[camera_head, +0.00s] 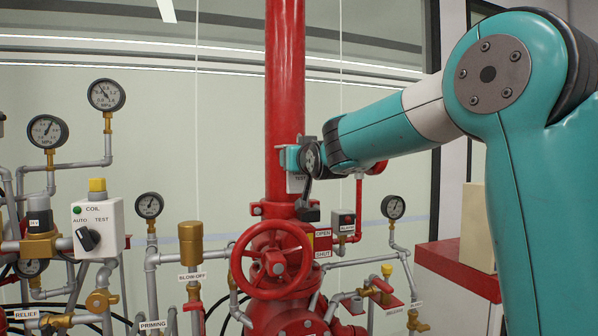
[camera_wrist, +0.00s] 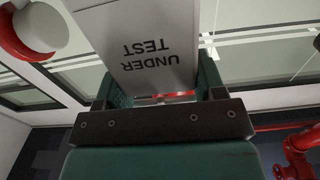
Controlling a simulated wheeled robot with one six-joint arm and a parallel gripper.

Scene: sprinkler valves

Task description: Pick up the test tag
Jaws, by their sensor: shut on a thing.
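The test tag (camera_wrist: 150,50) is a pale grey plate with "UNDER TEST" in dark letters, upside down in the wrist view. It sits between the two fingers of my gripper (camera_wrist: 160,82), which is shut on it. In the head view my gripper (camera_head: 291,158) is in front of the thick red vertical pipe, at mid-height.
A red handwheel (camera_head: 271,262) stands below my gripper. A control box (camera_head: 97,228) with a selector, several gauges and grey pipes fill the left. A small alarm box (camera_head: 344,222) is to the right. A red ledge (camera_head: 455,268) is at the right.

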